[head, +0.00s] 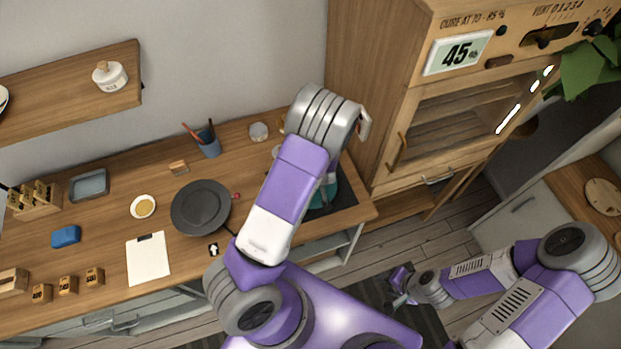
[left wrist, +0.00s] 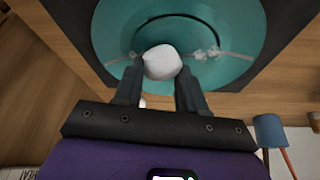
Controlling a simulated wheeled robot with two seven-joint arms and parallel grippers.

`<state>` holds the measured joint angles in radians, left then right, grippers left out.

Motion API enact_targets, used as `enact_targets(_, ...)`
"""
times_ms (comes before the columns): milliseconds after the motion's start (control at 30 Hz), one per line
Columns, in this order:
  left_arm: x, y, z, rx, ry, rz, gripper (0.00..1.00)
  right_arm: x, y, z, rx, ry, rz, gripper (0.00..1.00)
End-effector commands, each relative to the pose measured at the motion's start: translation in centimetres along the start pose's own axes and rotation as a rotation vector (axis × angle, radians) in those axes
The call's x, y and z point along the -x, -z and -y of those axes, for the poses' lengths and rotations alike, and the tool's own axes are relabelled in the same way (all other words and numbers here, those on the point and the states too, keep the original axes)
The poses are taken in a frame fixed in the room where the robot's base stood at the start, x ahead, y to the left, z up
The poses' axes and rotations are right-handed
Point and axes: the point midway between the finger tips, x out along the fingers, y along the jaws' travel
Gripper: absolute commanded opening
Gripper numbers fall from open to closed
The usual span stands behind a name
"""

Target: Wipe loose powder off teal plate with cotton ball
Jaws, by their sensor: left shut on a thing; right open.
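The teal plate (left wrist: 230,25) lies on a dark mat in the left wrist view, with a pale seam across it. Whitish powder (left wrist: 207,53) lies along the seam to the right of the cotton ball, and a fainter patch lies to the left. My left gripper (left wrist: 160,82) is shut on the white cotton ball (left wrist: 162,62), which is over the plate; whether it touches cannot be told. In the head view my left arm hides most of the plate (head: 322,198) and the left gripper. My right gripper (head: 398,284) is open and empty, low over the floor.
A dark round plate (head: 201,207), a small bowl (head: 143,206), a white sheet (head: 148,258) and a blue cup with tools (head: 208,143) stand on the counter to the left. A wooden cabinet (head: 365,90) rises at the counter's right end.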

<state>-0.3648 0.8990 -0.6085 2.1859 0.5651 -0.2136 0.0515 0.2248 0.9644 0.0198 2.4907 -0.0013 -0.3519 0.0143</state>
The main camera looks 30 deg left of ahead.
Motion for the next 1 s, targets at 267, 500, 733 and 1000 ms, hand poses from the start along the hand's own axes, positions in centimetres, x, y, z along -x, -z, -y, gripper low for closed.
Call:
enact_targets(267, 0.0, 0.1, -0.8, 0.001, 0.001, 0.000, 0.16, 0.5, 0.0, 0.2, 0.000, 0.000, 0.000, 0.43)
enact_targets(500, -0.5, 1.2, -1.5, 0.001, 0.001, -0.002, 0.16, 0.8, 0.0, 0.3, 0.000, 0.000, 0.000, 0.43)
enact_targets(733, -0.5, 1.6, -1.7, 0.002, 0.001, -0.001, 0.16, 1.1, -0.1, 0.4, 0.000, 0.000, 0.000, 0.43)
enact_targets(1000, -0.3, 0.5, -1.8, 0.001, 0.001, 0.000, 0.16, 1.0, -0.1, 0.4, 0.000, 0.000, 0.000, 0.43)
